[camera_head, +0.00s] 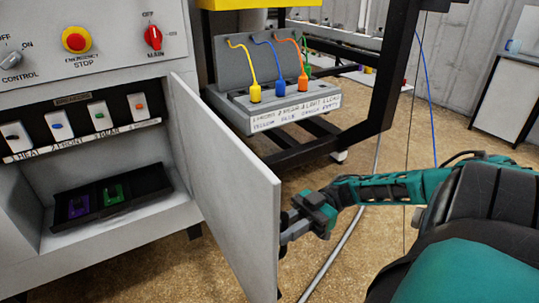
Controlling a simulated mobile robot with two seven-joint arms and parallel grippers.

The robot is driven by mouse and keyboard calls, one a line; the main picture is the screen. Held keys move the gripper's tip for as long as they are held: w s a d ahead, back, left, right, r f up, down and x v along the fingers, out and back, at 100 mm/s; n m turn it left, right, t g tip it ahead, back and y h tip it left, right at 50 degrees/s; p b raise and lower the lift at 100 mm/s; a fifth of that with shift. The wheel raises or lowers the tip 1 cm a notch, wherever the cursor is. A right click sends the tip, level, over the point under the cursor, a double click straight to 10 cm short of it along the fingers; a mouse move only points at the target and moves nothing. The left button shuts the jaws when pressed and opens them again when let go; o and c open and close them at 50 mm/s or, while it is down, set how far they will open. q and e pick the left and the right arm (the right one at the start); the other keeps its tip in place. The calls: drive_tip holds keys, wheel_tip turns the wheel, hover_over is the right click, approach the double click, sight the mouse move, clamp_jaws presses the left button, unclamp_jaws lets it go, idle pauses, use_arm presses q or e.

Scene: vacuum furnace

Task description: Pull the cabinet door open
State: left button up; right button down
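The cabinet door (228,185) is a light grey panel standing swung out from the cabinet (95,245), with its inner face toward me. The cabinet's inside is exposed. My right gripper (289,232) is at the door's free edge, on its outer side, fingers pointing left toward the panel. The door hides the fingertips and any handle on the outer face, so I cannot tell whether they are closed on something. My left gripper is out of view.
Inside the cabinet are several labelled switches (100,115) and a black tray (110,195) with purple and green pieces. A control panel (100,40) is above. A dark metal frame (388,100) with a colored-cable box (270,105) stands behind the door. A grey cable (338,255) crosses the floor.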

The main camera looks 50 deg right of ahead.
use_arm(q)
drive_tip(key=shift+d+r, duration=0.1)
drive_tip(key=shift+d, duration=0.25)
use_arm(e)
drive_tip(key=shift+s+d, duration=0.25)
drive_tip(key=shift+d, duration=1.05)
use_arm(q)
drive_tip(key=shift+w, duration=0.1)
use_arm(e)
drive_tip(key=c, duration=1.1)
unclamp_jaws()
drive_tip(key=shift+c, duration=0.2)
use_arm(q)
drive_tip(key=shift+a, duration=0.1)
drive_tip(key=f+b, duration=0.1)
drive_tip(key=b, duration=0.1)
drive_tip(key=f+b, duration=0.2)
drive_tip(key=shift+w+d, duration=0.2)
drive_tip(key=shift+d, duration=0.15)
use_arm(e)
drive_tip(key=s+d, duration=0.2)
drive_tip(key=d, duration=1)
drive_tip(key=shift+s+d, duration=0.2)
drive_tip(key=shift+d, duration=0.1)
